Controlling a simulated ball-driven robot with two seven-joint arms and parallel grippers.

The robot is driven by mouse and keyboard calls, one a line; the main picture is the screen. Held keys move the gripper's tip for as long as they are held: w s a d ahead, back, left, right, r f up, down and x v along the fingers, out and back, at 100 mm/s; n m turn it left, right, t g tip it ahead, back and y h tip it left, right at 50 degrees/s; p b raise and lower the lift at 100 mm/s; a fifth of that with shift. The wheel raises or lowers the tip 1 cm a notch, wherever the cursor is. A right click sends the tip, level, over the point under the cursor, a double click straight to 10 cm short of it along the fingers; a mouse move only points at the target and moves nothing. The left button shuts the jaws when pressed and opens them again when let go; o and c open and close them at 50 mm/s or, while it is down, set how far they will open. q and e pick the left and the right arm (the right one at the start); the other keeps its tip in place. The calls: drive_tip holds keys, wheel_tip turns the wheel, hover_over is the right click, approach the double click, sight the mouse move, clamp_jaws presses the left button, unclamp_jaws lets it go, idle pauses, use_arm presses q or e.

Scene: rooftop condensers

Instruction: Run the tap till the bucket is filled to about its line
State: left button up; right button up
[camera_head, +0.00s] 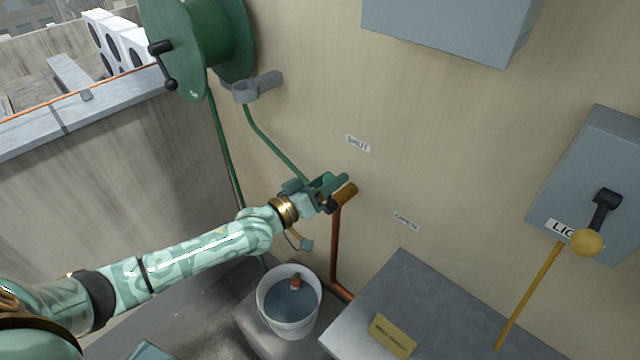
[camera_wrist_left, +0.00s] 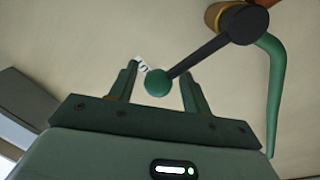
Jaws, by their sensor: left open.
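The brass tap (camera_head: 346,192) sits on the wall at the top of a copper pipe. My left gripper (camera_head: 330,186) is at the tap and hides part of it. In the left wrist view the dark tap lever (camera_wrist_left: 205,53) ends in a green ball knob (camera_wrist_left: 158,83). My left gripper (camera_wrist_left: 160,84) is open, with the knob between its fingers; I cannot tell whether they touch. My right gripper is not in view.
A "SHUT" label (camera_head: 358,144) is above the tap; a blurred label (camera_head: 406,221) is lower right. A green hose reel (camera_head: 205,35) hangs upper left. A grey bench (camera_head: 400,290) with a yellow card stands right of the bucket. A grey lever box (camera_head: 590,180) is at right.

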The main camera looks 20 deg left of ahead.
use_arm(q)
drive_tip(key=v, duration=1.6)
drive_tip(key=shift+s+p, duration=0.2)
drive_tip(key=shift+p, duration=0.2)
drive_tip(key=shift+a, duration=0.1)
